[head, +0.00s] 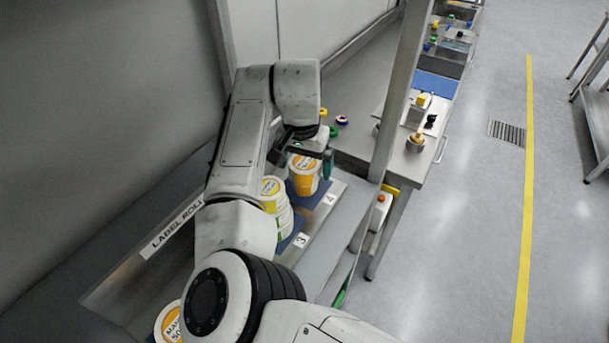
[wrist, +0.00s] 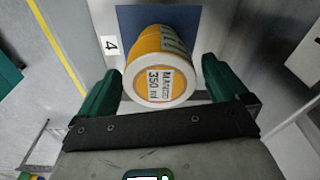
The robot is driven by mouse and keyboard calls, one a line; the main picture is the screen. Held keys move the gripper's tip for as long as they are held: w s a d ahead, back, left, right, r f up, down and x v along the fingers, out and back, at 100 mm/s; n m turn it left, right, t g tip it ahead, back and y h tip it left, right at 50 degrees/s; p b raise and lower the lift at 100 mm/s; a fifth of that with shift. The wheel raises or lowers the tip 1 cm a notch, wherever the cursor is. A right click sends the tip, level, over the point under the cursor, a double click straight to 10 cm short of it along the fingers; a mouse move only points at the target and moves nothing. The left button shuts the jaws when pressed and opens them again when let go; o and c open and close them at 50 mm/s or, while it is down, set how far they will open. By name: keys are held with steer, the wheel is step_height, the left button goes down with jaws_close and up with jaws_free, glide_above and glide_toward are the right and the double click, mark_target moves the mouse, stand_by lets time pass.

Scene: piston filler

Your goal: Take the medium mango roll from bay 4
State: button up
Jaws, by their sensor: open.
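My gripper (wrist: 168,92) is open, with one green finger to each side of the roll's near end. I cannot tell whether a finger touches it. In the head view my gripper (head: 308,158) is above the roll and partly hides it.
Another mango roll (head: 170,322) lies at the lower left, partly hidden by my arm. A metal post (head: 400,85) rises right of bay 4. The floor at right is open.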

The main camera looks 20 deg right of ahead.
steer(key=c, duration=1.1)
